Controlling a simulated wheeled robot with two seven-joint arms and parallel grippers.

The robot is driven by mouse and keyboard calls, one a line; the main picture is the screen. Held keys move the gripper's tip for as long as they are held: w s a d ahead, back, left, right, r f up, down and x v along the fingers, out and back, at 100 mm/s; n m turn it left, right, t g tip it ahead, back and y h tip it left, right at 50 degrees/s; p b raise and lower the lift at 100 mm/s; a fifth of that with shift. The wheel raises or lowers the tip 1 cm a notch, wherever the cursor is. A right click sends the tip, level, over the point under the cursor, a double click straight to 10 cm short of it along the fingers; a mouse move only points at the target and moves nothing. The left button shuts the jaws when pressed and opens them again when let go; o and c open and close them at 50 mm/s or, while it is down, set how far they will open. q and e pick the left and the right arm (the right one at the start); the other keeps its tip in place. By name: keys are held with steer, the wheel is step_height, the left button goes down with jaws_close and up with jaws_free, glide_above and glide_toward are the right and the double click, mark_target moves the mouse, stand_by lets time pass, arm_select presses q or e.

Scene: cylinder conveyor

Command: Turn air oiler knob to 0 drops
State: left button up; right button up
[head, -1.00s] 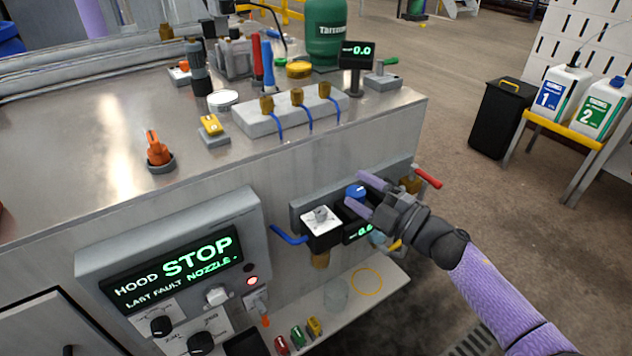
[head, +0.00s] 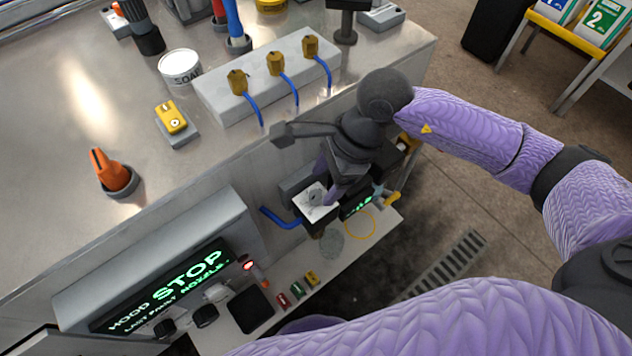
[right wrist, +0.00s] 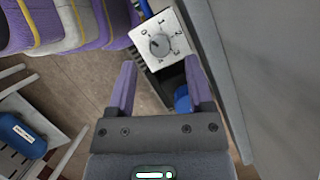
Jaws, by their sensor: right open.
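The air oiler's white square dial plate with a round grey knob (head: 315,197) is on the front of the bench in the head view. In the right wrist view the fingers (right wrist: 160,64) are apart and empty, with the knob between and just beyond the tips; contact is not visible. My left gripper is out of view.
A blue hose (head: 278,218) and a green-lit display (head: 357,205) flank the dial. Below is a shelf (head: 345,255). The hood panel (head: 165,285) reads STOP.

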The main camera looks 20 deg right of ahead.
mark_target(317, 194)
steer(key=x, duration=0.3)
steer(key=shift+a+f+b, duration=0.1)
steer(key=shift+f+b, duration=0.05)
steer(key=shift+b, duration=0.15)
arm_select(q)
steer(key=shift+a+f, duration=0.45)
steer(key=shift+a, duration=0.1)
arm_select(e)
jaws_close()
steer(key=shift+f+n+g+b, duration=0.15)
steer(key=shift+n+g+b, duration=0.15)
steer(key=shift+n+b, duration=0.3)
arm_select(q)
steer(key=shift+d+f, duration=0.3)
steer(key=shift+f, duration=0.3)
